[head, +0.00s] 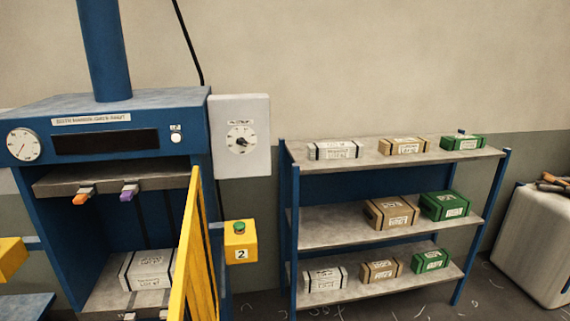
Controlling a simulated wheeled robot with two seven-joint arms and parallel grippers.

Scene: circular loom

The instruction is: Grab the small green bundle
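Three green bundles with dark straps and white labels stand at the right end of a blue-framed shelf rack (300,236). One green bundle is on the top board (462,143), with a small dark knob-like bit on top. A larger green bundle is on the middle board (443,206). Another green bundle is on the bottom board (431,261). The top and bottom ones look smaller than the middle one. Neither of my grippers is in view.
White (334,150) and brown bundles (403,146) share the boards. A blue press (110,108) with a white bundle (147,270) inside stands left. A yellow slatted gate (190,255) and yellow button box (240,241) lie between. A pale bin (538,245) stands right.

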